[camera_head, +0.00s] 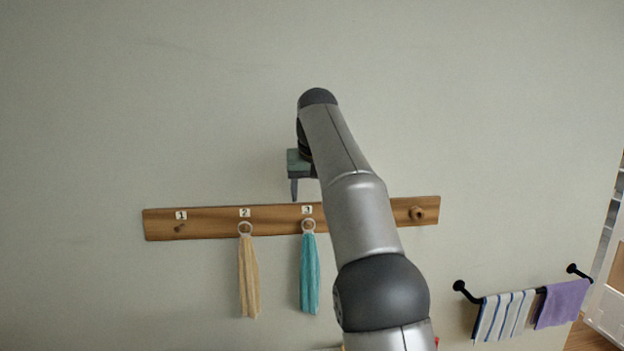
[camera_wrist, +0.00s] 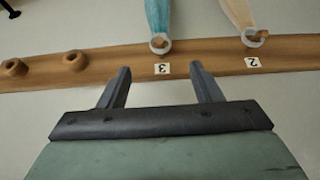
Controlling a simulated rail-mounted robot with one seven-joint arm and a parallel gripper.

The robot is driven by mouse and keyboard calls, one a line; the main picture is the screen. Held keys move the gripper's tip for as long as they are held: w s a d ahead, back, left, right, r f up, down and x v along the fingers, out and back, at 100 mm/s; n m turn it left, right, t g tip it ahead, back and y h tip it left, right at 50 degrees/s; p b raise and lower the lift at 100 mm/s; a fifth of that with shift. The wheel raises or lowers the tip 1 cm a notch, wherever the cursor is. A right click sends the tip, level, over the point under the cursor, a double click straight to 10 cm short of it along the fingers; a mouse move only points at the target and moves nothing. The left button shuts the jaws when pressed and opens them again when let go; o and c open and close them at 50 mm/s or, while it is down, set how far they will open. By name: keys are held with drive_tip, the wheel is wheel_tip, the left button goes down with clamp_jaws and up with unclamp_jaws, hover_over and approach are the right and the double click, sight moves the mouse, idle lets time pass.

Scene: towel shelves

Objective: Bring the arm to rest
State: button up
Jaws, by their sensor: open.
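My gripper (camera_wrist: 160,85) is open and empty. In the wrist view its two fingers are spread apart, with the wooden peg rail (camera_wrist: 100,67) beyond them and the number 3 label (camera_wrist: 162,68) showing between them. In the head view my gripper (camera_head: 295,190) is above the rail (camera_head: 275,223), close to label 3, with one finger visible pointing down. My arm (camera_head: 360,215) reaches up from the bottom and bends at the top. It hides part of the rail to the right of label 3.
A tan towel (camera_head: 248,275) hangs by a ring at label 2 and a teal towel (camera_head: 310,275) at label 3. Peg 1 (camera_head: 179,228) is bare. At lower right, a black bar (camera_head: 468,293) holds a striped towel (camera_head: 503,315) and a purple towel (camera_head: 562,303). The upper wall is clear.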

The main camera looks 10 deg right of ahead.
drive_tip(key=s+f+g+b, duration=0.2)
drive_tip(key=s+f, duration=1.4)
drive_tip(key=s, duration=0.5)
drive_tip(key=s+f+g+b, duration=0.2)
drive_tip(key=s+f, duration=1.5)
drive_tip(key=s, duration=0.3)
drive_tip(key=shift+s+d+f+n+b, duration=0.15)
drive_tip(key=shift+s+f+n+b, duration=0.15)
drive_tip(key=shift+s+b, duration=0.1)
